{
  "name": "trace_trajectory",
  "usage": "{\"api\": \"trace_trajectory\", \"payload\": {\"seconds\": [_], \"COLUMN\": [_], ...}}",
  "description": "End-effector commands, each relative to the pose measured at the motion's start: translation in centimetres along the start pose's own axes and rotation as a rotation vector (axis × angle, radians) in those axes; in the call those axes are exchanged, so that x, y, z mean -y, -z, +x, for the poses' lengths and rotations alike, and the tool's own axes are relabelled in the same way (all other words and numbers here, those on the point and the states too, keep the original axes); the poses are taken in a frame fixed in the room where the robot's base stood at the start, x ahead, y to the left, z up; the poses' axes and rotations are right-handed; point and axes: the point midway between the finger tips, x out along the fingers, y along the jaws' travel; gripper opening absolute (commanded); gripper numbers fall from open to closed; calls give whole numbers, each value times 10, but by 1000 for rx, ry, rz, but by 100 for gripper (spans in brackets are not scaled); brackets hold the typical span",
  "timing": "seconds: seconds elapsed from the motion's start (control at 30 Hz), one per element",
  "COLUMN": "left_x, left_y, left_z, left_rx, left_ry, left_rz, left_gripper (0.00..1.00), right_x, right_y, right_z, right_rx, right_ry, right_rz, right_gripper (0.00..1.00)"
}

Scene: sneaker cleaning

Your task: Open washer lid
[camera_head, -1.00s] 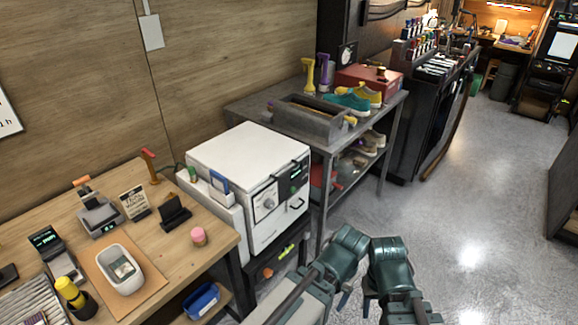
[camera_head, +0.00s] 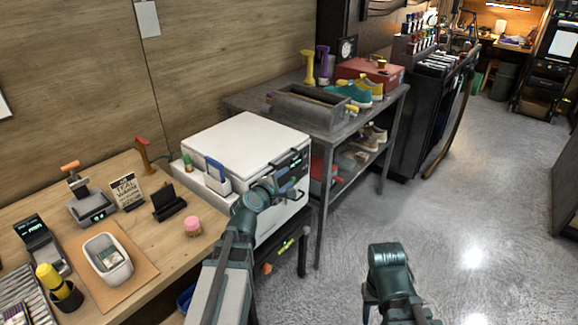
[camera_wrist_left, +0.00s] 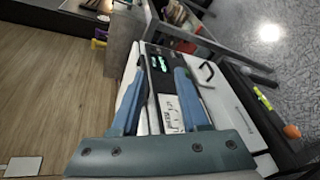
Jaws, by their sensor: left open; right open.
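The white box-shaped washer (camera_head: 245,142) stands beside the wooden bench in the head view, its flat lid closed. Its dark display panel (camera_head: 290,165) is at the front right. My left gripper (camera_head: 284,187) is at the washer's front, near that panel, partly hidden by its own wrist. In the left wrist view its two blue fingers (camera_wrist_left: 162,75) are spread and empty, with the display panel and a white label (camera_wrist_left: 171,112) between and beyond them. A dark handle (camera_wrist_left: 207,72) shows to their right. My right gripper (camera_head: 371,300) hangs low over the floor, open, away from the washer.
The wooden bench (camera_head: 160,240) at left holds a white tub (camera_head: 108,262), a pink jar (camera_head: 193,226) and small stands. A grey metal table (camera_head: 245,98) with a bin, bottles and shoes stands behind the washer. Open floor (camera_head: 450,210) lies to the right.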

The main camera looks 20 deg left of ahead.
Motion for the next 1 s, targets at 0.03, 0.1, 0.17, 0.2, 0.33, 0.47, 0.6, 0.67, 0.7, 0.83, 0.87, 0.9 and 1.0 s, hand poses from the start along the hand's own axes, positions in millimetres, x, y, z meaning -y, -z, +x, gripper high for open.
{"api": "trace_trajectory", "payload": {"seconds": [0.03,0.1,0.17,0.2,0.33,0.47,0.6,0.67,0.7,0.83,0.87,0.9,1.0], "left_x": [-9,-19,-23,-24,-25,-26,-28,-29,-30,-32,-33,-34,-35], "left_y": [15,25,30,31,30,32,33,34,34,35,35,36,36], "left_z": [-1,-3,-5,-5,-2,14,42,55,63,89,94,100,114], "left_rx": [-22,-38,-45,-47,-46,-45,-44,-45,-44,-44,-44,-44,-45], "left_ry": [-43,-83,-101,-106,-105,-103,-103,-103,-103,-102,-102,-102,-103], "left_rz": [-59,-117,-142,-150,-150,-146,-146,-144,-145,-143,-144,-145,-144], "left_gripper": [45,45,45,45,45,45,45,45,45,45,45,45,45], "right_x": [0,0,0,0,0,1,2,2,2,2,3,3,3], "right_y": [0,0,0,0,0,0,1,1,1,2,2,2,2], "right_z": [4,5,5,5,5,9,16,19,20,26,27,28,31], "right_rx": [0,0,0,0,0,0,0,0,0,0,0,0,0], "right_ry": [0,0,0,0,0,0,0,0,0,0,0,0,0], "right_rz": [0,0,0,0,0,0,0,0,0,0,0,0,0], "right_gripper": [50,50,50,50,50,50,50,50,50,50,50,50,50]}}
